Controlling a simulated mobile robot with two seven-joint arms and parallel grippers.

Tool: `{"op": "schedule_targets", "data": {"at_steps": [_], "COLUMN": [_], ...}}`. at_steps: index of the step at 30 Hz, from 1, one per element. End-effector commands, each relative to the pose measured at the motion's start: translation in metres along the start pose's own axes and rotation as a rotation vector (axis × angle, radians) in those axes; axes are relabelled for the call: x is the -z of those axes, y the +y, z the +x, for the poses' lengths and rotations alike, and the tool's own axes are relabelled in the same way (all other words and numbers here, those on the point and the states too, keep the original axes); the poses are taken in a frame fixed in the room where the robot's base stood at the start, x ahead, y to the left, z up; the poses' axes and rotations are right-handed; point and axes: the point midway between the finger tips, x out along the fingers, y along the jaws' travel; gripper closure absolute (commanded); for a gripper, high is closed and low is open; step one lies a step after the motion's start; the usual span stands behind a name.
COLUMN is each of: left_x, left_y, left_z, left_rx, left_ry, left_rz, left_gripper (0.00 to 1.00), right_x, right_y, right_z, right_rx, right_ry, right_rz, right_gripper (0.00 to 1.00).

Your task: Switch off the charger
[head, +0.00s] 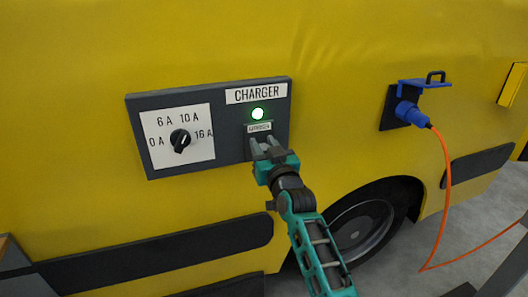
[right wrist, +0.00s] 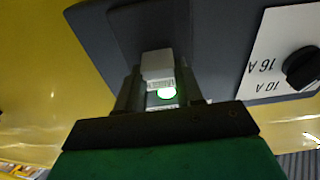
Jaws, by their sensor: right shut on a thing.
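The charger panel (head: 222,165) is a dark grey box on the yellow vehicle side, with a "CHARGER" label. Its round lamp (head: 258,114) is lit green; it also glows in the right wrist view (right wrist: 167,93). Below the lamp is a small label (head: 259,127), too small to read. My right gripper (head: 265,143) is at the panel just under that label. In the right wrist view a pale grey block-like switch (right wrist: 157,64) sits between its fingers, which are shut on it. In the head view the gripper hides the switch. My left gripper is not in view.
A black dial (head: 180,141) on a white plate, marked 0 A to 16 A, is left of the gripper. A blue plug (head: 411,114) with an orange cable (head: 446,190) sits in a socket at the right. The wheel (head: 362,227) is below.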

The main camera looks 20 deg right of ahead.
Motion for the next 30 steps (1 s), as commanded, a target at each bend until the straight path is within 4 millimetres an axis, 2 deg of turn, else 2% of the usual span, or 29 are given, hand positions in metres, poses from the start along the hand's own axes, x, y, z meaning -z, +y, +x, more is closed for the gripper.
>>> {"op": "schedule_targets", "data": {"at_steps": [1, 9, 23, 24, 30], "left_x": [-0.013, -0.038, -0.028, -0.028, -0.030], "left_y": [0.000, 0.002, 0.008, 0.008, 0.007], "left_z": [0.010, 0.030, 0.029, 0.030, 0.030], "left_rx": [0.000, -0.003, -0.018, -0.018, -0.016], "left_ry": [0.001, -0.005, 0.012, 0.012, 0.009], "left_rz": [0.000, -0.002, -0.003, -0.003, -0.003], "left_gripper": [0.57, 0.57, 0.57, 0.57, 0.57], "right_x": [-0.008, -0.010, -0.005, -0.005, -0.005], "right_y": [0.000, 0.000, 0.000, 0.000, 0.000], "right_z": [-0.001, -0.003, -0.004, -0.004, -0.004], "right_rx": [0.000, 0.000, 0.000, 0.000, 0.000], "right_ry": [0.037, 0.183, 0.225, 0.225, 0.223], "right_rz": [-0.004, -0.002, -0.001, -0.001, 0.000], "right_gripper": [0.94, 0.94, 0.94, 0.63, 0.44]}}
